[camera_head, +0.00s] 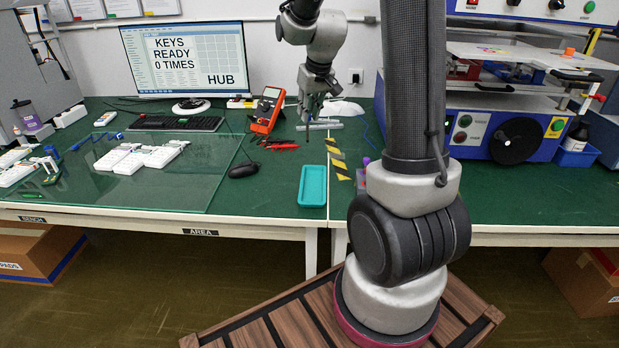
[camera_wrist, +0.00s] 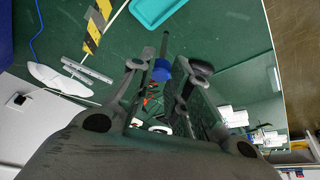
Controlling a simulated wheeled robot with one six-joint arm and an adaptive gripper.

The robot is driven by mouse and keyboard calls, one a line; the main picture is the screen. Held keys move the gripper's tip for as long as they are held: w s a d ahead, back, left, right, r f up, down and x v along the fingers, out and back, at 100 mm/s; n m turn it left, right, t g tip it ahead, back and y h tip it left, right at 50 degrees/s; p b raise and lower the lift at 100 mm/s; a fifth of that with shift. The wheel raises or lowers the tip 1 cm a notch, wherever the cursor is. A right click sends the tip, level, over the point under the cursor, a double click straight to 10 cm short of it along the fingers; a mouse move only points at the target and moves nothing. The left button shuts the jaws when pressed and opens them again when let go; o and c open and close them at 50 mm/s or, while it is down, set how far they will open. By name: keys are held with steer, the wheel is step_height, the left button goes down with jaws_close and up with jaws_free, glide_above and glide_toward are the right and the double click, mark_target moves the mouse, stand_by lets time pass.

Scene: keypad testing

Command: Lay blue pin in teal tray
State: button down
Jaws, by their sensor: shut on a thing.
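The teal tray (camera_head: 312,186) lies on the green table near its front edge, and no pin shows in it. It also shows at the top of the wrist view (camera_wrist: 152,10). My gripper (camera_head: 312,108) is above the table, behind the tray in the head view and apart from it. In the wrist view my gripper (camera_wrist: 169,68) is shut on the blue pin (camera_wrist: 162,71). Its blue part is between the fingers and a dark thin shaft sticks out beyond them. In the head view the pin is small and hard to make out.
An orange multimeter (camera_head: 267,109), red-handled tool (camera_head: 278,144) and black mouse (camera_head: 243,170) lie left of the gripper. A yellow-black striped strip (camera_head: 338,160) is behind and right of the tray. A glass sheet (camera_head: 190,188) with white keypads is farther left.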

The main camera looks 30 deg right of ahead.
step_height(320, 180, down, 16)
steer(key=s+m, duration=0.1)
steer(key=s, duration=0.1)
steer(key=shift+s+d, duration=0.2)
steer(key=shift+d, duration=0.15)
steer(key=shift+r, duration=0.1)
steer(key=c, duration=1.3)
jaws_free()
steer(key=shift+c, duration=0.2)
steer(key=s+a+r, duration=0.2)
steer(key=s+r, duration=0.5)
steer(key=r, duration=0.3)
steer(key=s+a+r, duration=0.3)
steer(key=s+r, duration=0.3)
steer(key=r, duration=0.5)
steer(key=s+a+r, duration=0.1)
steer(key=s+r, duration=0.1)
steer(key=s, duration=0.4)
steer(key=s+a+r+n, duration=0.1)
steer(key=s+r, duration=0.1)
steer(key=s, duration=0.5)
steer(key=shift+s+a+r+n, duration=0.2)
steer(key=shift+s+r+n, duration=0.1)
